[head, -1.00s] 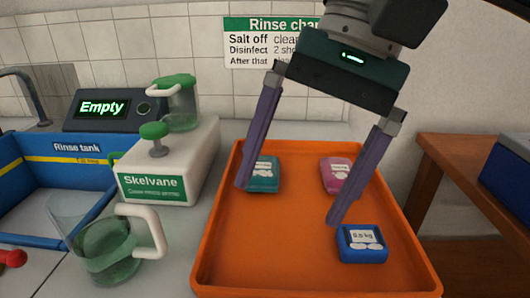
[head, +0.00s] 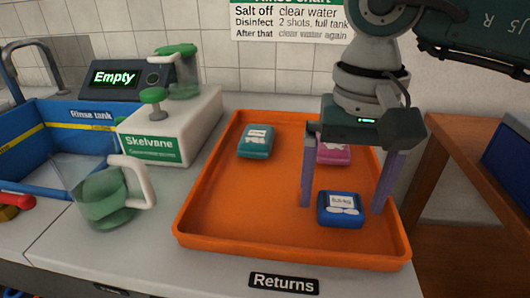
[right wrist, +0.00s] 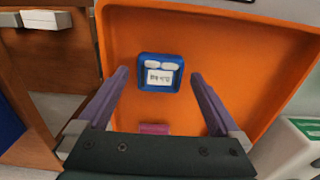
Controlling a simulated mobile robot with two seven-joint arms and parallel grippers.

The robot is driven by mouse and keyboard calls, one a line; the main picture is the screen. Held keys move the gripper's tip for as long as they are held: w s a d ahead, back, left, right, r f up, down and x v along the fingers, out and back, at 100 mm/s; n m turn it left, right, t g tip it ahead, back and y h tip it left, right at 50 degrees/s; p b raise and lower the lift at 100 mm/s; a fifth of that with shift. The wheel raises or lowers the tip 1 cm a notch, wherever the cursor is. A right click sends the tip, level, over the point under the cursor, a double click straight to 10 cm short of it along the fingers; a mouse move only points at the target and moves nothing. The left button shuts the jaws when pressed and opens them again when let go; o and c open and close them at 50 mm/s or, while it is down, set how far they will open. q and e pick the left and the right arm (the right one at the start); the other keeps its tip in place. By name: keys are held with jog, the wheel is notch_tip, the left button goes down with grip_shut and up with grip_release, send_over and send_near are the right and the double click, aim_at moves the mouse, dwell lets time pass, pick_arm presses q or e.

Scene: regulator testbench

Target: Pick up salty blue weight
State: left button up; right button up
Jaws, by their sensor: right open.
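The blue weight (head: 340,222) lies in the front right of the orange tray (head: 225,222), with a white label and white patches on top. It also shows in the right wrist view (right wrist: 146,84), between and just beyond the fingertips. My right gripper (head: 343,207) is open and points down, one finger on each side of the blue weight in the head view. The fingers do not visibly touch it. My left gripper is in neither view.
A teal weight (head: 256,141) and a pink weight (head: 334,153), partly behind my gripper, lie farther back in the tray. Left of it are a green-white pump unit (head: 170,130), a clear jug (head: 105,197) and the blue rinse tank (head: 90,117). The tray's front left is bare.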

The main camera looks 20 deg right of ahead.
jog(key=shift+f, duration=0.25)
grip_shut()
dwell(0.7)
jog(key=shift+r, duration=0.1)
